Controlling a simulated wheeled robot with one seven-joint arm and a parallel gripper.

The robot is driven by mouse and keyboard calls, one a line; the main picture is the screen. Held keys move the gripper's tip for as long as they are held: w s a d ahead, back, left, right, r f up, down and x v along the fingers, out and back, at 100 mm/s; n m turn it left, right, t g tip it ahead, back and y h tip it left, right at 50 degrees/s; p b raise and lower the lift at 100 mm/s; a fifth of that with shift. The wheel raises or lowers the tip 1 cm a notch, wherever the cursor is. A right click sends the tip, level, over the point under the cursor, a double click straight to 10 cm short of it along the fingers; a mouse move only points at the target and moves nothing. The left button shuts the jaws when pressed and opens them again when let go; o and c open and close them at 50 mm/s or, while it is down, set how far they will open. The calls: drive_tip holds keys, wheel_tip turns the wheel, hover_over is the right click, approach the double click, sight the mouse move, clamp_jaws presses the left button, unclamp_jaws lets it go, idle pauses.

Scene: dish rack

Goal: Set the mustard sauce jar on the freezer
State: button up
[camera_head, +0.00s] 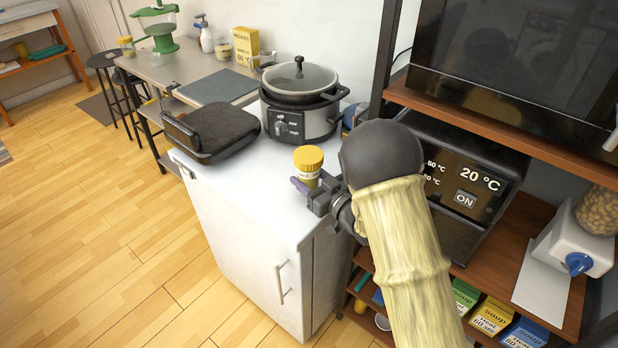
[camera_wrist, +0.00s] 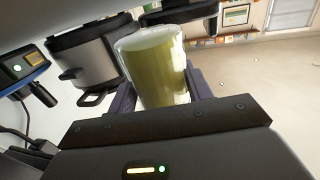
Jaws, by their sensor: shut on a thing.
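The mustard sauce jar (camera_head: 308,164) has a yellow lid and a pale label, and it stands upright at the right part of the white freezer's top (camera_head: 255,197). In the wrist view the jar (camera_wrist: 155,68) shows as a glass of yellow-green sauce between the fingers. My gripper (camera_head: 318,190) is shut on the jar from the right side. In the wrist view my gripper (camera_wrist: 157,92) has a dark finger on each side of the jar. Whether the jar's base touches the freezer top is hard to tell.
A slow cooker (camera_head: 299,103) stands behind the jar on the freezer. A black grill (camera_head: 211,131) sits at its left end. To the right, a wooden shelf holds an oven (camera_head: 458,178). The freezer top's front part is clear.

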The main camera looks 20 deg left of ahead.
drive_tip(key=shift+f+b, duration=0.7)
drive_tip(key=shift+b, duration=0.05)
drive_tip(key=shift+f, duration=0.25)
drive_tip(key=o, duration=1.4)
drive_tip(key=shift+s+d, duration=0.1)
drive_tip(key=shift+d, duration=0.05)
drive_tip(key=b+v, duration=0.2)
drive_tip(key=v, duration=1.5)
drive_tip(key=shift+d, duration=0.15)
